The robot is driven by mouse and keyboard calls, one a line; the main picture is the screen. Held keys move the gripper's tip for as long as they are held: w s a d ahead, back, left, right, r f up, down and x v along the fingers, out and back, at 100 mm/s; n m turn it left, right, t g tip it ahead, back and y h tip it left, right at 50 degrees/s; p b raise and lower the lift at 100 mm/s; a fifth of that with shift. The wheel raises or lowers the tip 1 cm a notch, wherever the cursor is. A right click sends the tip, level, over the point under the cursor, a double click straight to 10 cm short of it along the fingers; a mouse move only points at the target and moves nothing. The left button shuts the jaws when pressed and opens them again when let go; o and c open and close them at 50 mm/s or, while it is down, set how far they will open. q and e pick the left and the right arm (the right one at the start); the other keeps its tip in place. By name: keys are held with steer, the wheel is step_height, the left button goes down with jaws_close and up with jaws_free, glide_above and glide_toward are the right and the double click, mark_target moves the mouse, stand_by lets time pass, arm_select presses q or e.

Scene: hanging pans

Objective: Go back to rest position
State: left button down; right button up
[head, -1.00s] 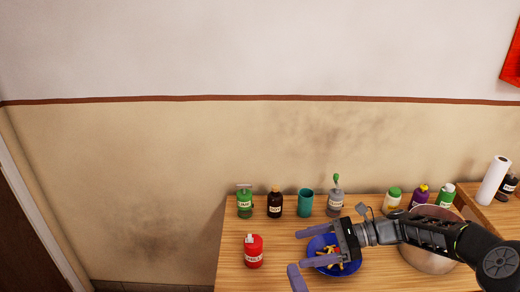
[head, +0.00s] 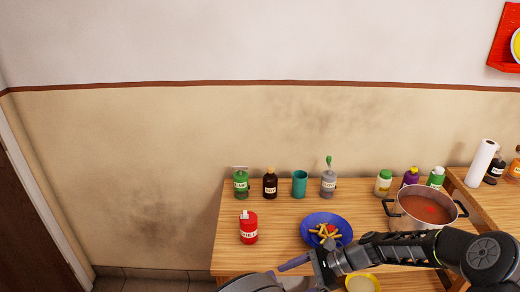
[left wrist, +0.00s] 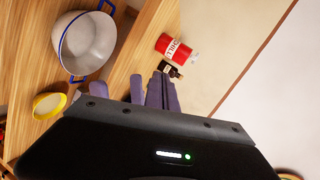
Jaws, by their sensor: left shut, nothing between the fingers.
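My left gripper (head: 290,265) is low in the head view, in front of the blue plate, with its arm reaching in from the right and its fingers pointing left. Its purple fingers (left wrist: 157,92) are close together and empty in the left wrist view. A red chili bottle (head: 249,229) stands upright on the table, apart from the gripper; it also shows just beyond the fingertips in the left wrist view (left wrist: 178,47). The lower part of the gripper is partly hidden in the head view. My right gripper is not in view.
The wooden table (head: 235,257) holds a blue plate (head: 313,222) of fries, a soup pot (head: 424,222) and several bottles along the back. A yellow bowl (head: 362,284) is partly hidden by my arm. A white blue-rimmed pot (left wrist: 88,42) is in the left wrist view.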

arm_select(q)
steer(key=s+a+f+n+g+h+b, duration=0.1)
steer(key=s+a+f+n+g+b, duration=0.2)
steer(key=f, duration=0.7)
steer(key=s+a+f+n+g+h+b, duration=0.1)
steer(key=a+f+n+g, duration=0.3)
steer(key=f, duration=0.6)
steer(key=s+a+f+n+g+h+b, duration=0.1)
steer(key=s+f+n+g+h, duration=0.1)
steer(key=s, duration=0.6)
steer(key=s+a+f+n+g+h+b, duration=0.2)
steer(key=s+f+n+g, duration=0.2)
steer(key=s+f, duration=0.4)
steer(key=shift+s+a+f+n+g+h, duration=0.2)
steer(key=shift+s+f+n+g+h, duration=0.15)
steer(key=shift+n, duration=0.55)
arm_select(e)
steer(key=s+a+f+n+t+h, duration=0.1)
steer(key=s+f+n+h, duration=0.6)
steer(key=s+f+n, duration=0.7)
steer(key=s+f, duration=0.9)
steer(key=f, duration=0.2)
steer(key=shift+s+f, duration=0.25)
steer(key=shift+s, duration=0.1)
